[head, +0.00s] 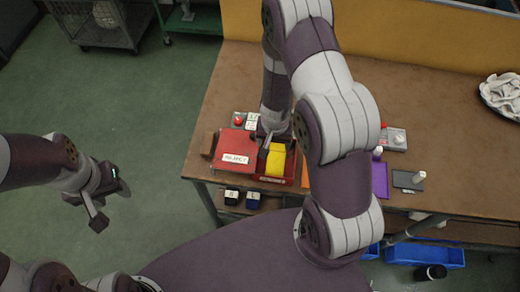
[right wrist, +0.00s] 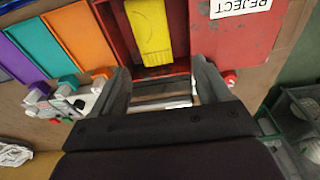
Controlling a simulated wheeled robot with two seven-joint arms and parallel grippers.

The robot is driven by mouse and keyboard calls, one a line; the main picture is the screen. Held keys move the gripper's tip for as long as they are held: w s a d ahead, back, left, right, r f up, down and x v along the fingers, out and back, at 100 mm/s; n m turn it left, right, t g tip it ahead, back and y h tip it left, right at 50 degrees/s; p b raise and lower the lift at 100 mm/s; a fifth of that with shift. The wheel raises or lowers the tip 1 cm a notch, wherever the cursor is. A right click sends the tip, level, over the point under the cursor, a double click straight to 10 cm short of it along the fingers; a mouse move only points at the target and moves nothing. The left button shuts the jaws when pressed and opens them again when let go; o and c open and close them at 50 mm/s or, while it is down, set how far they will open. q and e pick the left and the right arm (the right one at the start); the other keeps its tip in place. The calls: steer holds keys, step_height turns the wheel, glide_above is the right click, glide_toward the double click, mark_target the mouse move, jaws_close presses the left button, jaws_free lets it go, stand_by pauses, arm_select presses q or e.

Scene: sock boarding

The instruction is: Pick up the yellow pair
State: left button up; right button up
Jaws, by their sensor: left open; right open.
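The yellow pair (head: 275,163) lies flat in a red open box (head: 276,180) on the workbench. In the right wrist view the yellow pair (right wrist: 150,30) shows as a long strip, just beyond my fingertips. My right gripper (head: 266,141) is above the far end of the box, with its fingers open and nothing seen between them; it also shows in the right wrist view (right wrist: 160,72). My arm hides part of the bench to the right of the box. My left gripper (head: 108,205) is open and empty, off the bench at the left, over the green floor.
A red surface labelled REJECT (head: 236,149) adjoins the box on the left. Orange (right wrist: 87,38), teal (right wrist: 42,46) and purple (right wrist: 19,55) panels lie beside the box. A control box with a red button (head: 393,138) and a dish of white items (head: 503,93) are at the right.

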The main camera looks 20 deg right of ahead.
steer(key=b, duration=0.2)
glide_above(276, 160)
steer(key=s, duration=0.1)
step_height(276, 160, down, 4)
steer(key=shift+f, duration=0.1)
steer(key=f+b, duration=0.1)
steer(key=f, duration=0.1)
steer(key=w+f+b, duration=0.1)
steer(key=f, duration=0.2)
steer(key=shift+a+f, duration=0.15)
steer(key=shift+a, duration=0.05)
steer(key=shift+s+d+f, duration=0.1)
steer(key=shift+d+f, duration=0.05)
steer(key=shift+f, duration=0.4)
steer(key=shift+d+f, duration=0.1)
steer(key=shift+f, duration=0.65)
steer(key=c, duration=0.7)
arm_select(q)
steer(key=f, duration=0.1)
steer(key=s+f, duration=0.1)
steer(key=f, duration=0.2)
steer(key=shift+s+d+f, duration=0.15)
steer(key=shift+d+f, duration=0.05)
steer(key=shift+d, duration=0.2)
arm_select(e)
steer(key=shift+c, duration=0.2)
